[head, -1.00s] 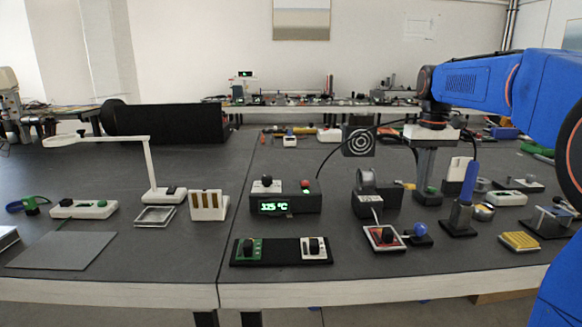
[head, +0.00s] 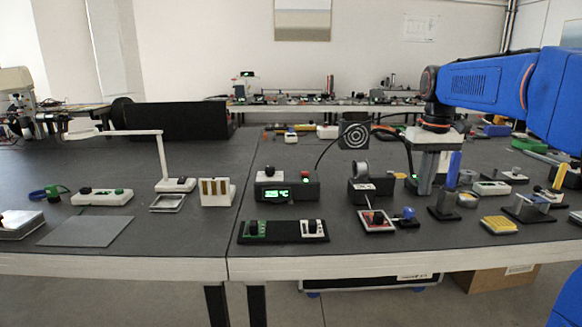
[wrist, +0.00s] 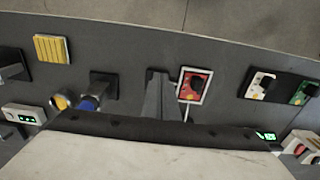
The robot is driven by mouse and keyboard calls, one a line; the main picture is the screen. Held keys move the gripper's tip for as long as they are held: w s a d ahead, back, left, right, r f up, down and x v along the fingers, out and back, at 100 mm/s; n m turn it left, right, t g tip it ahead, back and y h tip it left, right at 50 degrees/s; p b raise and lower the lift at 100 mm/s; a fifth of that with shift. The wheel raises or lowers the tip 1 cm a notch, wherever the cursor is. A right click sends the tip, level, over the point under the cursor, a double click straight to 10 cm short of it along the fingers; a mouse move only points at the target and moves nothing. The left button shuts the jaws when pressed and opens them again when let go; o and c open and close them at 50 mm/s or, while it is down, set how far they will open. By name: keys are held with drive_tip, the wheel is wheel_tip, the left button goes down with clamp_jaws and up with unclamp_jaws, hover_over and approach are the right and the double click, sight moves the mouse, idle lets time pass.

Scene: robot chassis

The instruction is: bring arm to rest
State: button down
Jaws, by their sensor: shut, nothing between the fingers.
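My blue arm (head: 483,82) reaches in from the right in the head view, with its wrist pointing down. My gripper (head: 424,188) hangs from it with grey fingers together and nothing between them. In the head view its tips appear between the small black station and the stand with the blue handle (head: 453,172). In the wrist view the gripper (wrist: 158,76) points toward the table's front edge, just left of the red board in a white frame (wrist: 193,84). I cannot tell exactly how high the tips are above the table.
The red board (head: 376,220) and a blue-knobbed part (head: 407,214) lie in front of my gripper. A station with a green display (head: 286,189) stands left, a yellow block (head: 499,225) right. The left table has a bare grey mat (head: 86,231). Floor (head: 340,305) shows in front.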

drive_tip(key=s+a+f+t, duration=0.1)
drive_tip(key=s+a+f, duration=0.1)
drive_tip(key=s+f, duration=0.4)
drive_tip(key=s+a+f+t, duration=0.2)
drive_tip(key=s+f, duration=0.4)
drive_tip(key=s, duration=0.8)
drive_tip(key=s+a+f+t, duration=0.1)
drive_tip(key=s+a+f, duration=0.1)
drive_tip(key=s+f, duration=0.4)
drive_tip(key=s, duration=0.4)
drive_tip(key=shift+s+t, duration=0.2)
drive_tip(key=shift+t, duration=0.1)
